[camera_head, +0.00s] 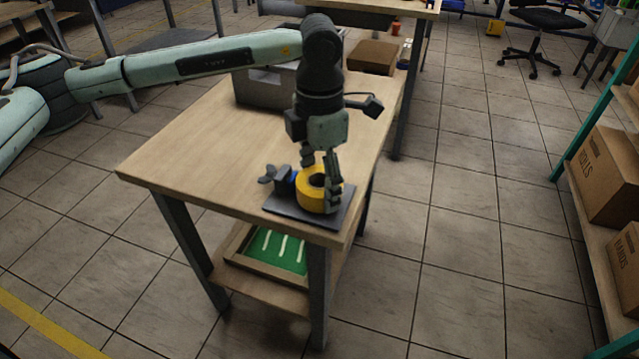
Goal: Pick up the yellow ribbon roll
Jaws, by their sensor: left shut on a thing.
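The yellow ribbon roll (313,188) sits on a dark flat plate (285,211) at the near right corner of the wooden table. My left gripper (324,185) comes down on it from above and is shut on it, with one finger at its right side. The fingers hide part of the roll. I cannot tell whether the roll is clear of the plate. My right gripper is not in view.
A grey box (264,90) and a brown box (374,57) are farther back. The table's left (190,160) is bare. Shelves with cartons (606,177) stand at right.

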